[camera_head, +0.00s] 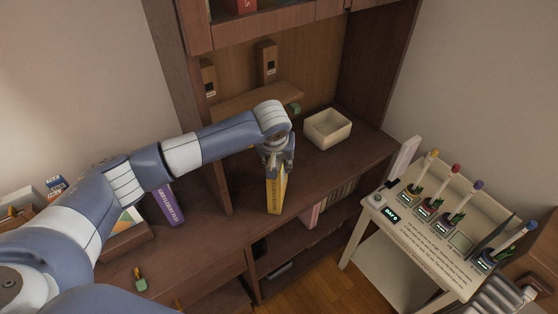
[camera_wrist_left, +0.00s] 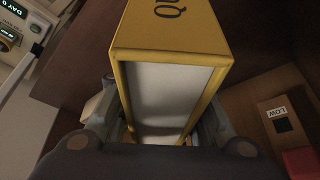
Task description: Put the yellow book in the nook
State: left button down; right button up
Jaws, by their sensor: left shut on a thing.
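The yellow book (camera_head: 275,197) is upright in my left gripper (camera_head: 279,165), in front of the cabinet recess. My gripper is shut on its upper part. In the left wrist view the yellow book (camera_wrist_left: 170,85) shows its pale page side and a yellow end with dark lettering, between the gripper fingers (camera_wrist_left: 168,140). The nook appears to be the open wooden recess (camera_head: 318,88) behind the book. Whether the book's lower end touches the brown surface cannot be told. My right gripper is not clearly visible.
A cream bin (camera_head: 328,128) stands in the recess, right of my gripper. A small wooden shelf (camera_head: 245,102) is behind it. A purple book (camera_head: 168,204) leans at left. A white stand (camera_head: 425,235) with several coloured-top holders is at right. Lower shelves hold books.

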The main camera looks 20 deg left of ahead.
pick_arm(q)
jog(key=c, duration=1.2)
grip_release()
jog(key=b+v, duration=0.3)
jog(key=v, duration=0.9)
jog(key=shift+r, duration=0.1)
jog(key=shift+s, duration=0.1)
